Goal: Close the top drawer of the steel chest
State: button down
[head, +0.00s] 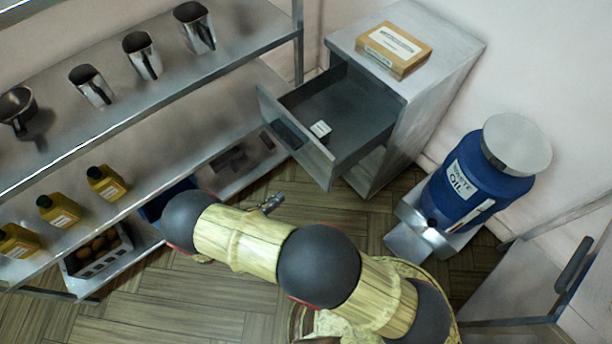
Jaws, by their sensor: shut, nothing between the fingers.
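The steel chest (437,82) stands against the wall at the back, in the upper right of the head view. Its top drawer (318,161) is pulled well out toward the left, with a dark handle (289,134) on its front panel. A small white-labelled item (320,129) lies in the drawer. My gripper (275,200) shows only in part at the end of my arm. It is shut and empty, and appears in front of and below the drawer front in the picture, apart from it. The rest of my gripper is hidden by my arm.
A labelled cardboard box (396,49) sits on the chest. A blue oil drum (472,182) with a steel lid stands at right. Steel shelving (207,69) at left holds metal jugs, yellow bottles and a dark crate. Wooden floor (345,222) is open before the chest.

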aim_at(318, 170)
jog(key=b+x, duration=0.3)
jog(key=x, duration=1.1)
jog(key=shift+r, duration=0.2)
jog(key=shift+d, duration=0.2)
jog(key=x, duration=3)
jog(key=shift+w+d+r, duration=0.15)
jog(key=shift+w+d, duration=0.05)
jog(key=shift+d, duration=0.1)
jog(key=shift+x, duration=0.75)
jog(key=shift+r, duration=0.15)
